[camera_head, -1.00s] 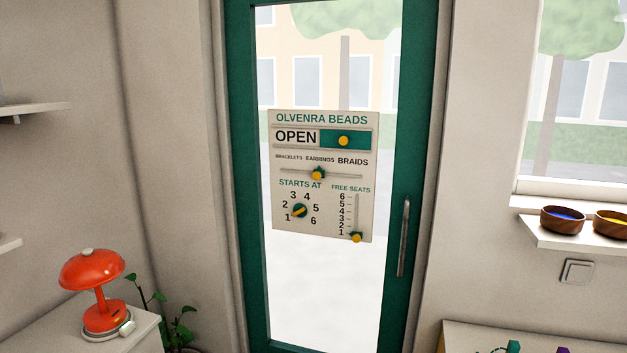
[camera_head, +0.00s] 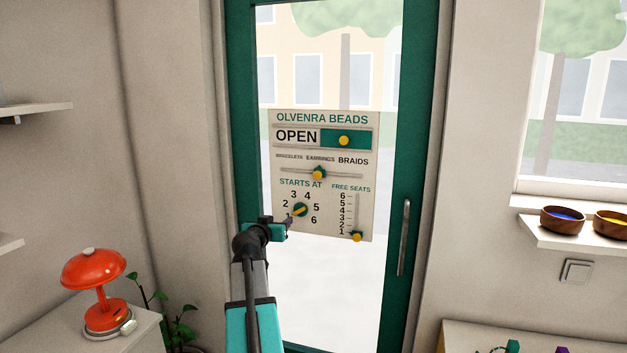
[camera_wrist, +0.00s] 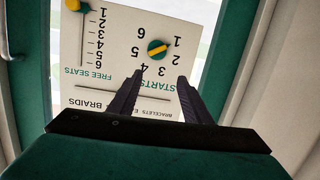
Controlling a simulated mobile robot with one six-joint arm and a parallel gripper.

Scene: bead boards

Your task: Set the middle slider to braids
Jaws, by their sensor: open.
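The middle slider's yellow knob on a teal base (camera_head: 318,174) sits under EARRINGS, near the middle of its horizontal track, with BRACELETS to the left and BRAIDS to the right. The white board (camera_head: 372,185) hangs on the glass door. My gripper (camera_head: 288,222) is below and left of that knob, in front of the board's lower left edge by the dial. In the wrist view the board is upside down. My open, empty fingers (camera_wrist: 160,76) point towards the dial (camera_wrist: 157,48); the middle knob is not visible there.
The board also carries an OPEN slider knob (camera_head: 344,140), the STARTS AT dial (camera_head: 300,210) pointing between 1 and 2 or nearby, and a FREE SEATS knob (camera_head: 356,236) at 1. A door handle (camera_head: 404,238) is to the right. A red lamp (camera_head: 93,270) stands left.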

